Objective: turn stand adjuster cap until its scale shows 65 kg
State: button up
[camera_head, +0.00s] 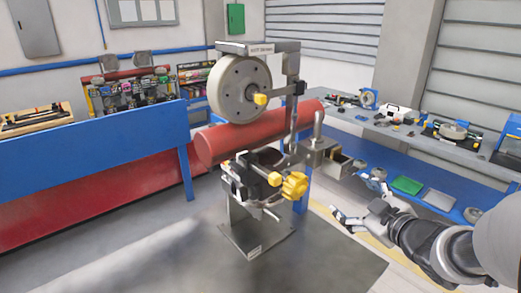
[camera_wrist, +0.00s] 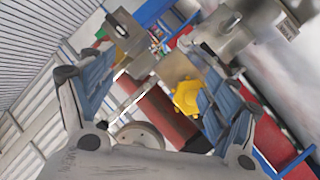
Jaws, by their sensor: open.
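A test stand (camera_head: 292,100) carries a pale wheel (camera_head: 238,90) above a red tube (camera_head: 255,132). A yellow lobed knob (camera_head: 293,185) sits low on its front, with a smaller yellow part (camera_head: 275,179) beside it. Another small yellow cap (camera_head: 260,99) is at the wheel's hub. I cannot tell which is the adjuster cap, and no scale is readable. My gripper (camera_head: 342,218) is open and empty, to the right of the lobed knob and apart from it. In the wrist view, yellow parts (camera_wrist: 186,97) show beyond the spread fingers (camera_wrist: 155,65).
A blue workbench (camera_head: 95,137) with parts stands at the left. A grey bench (camera_head: 415,132) with tools stands at the right, and a green tray (camera_head: 407,185) lies on the blue surface below it. Open floor (camera_head: 150,250) lies left of the stand's base (camera_head: 257,235).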

aim_at(300, 188)
jog(key=s+a+f+n+y, duration=0.1)
jog(key=s+a+n+y, duration=0.2)
jog(key=s+y, duration=0.35)
jog(key=shift+y, duration=0.75)
jog(key=x, duration=0.6)
jog(key=b+x, duration=0.1)
jog(key=x, duration=1.1)
jog(key=shift+w+d+f, duration=0.1)
jog(key=shift+w+d, duration=0.2)
jog(key=shift+w, duration=0.1)
jog(key=c, duration=1.1)
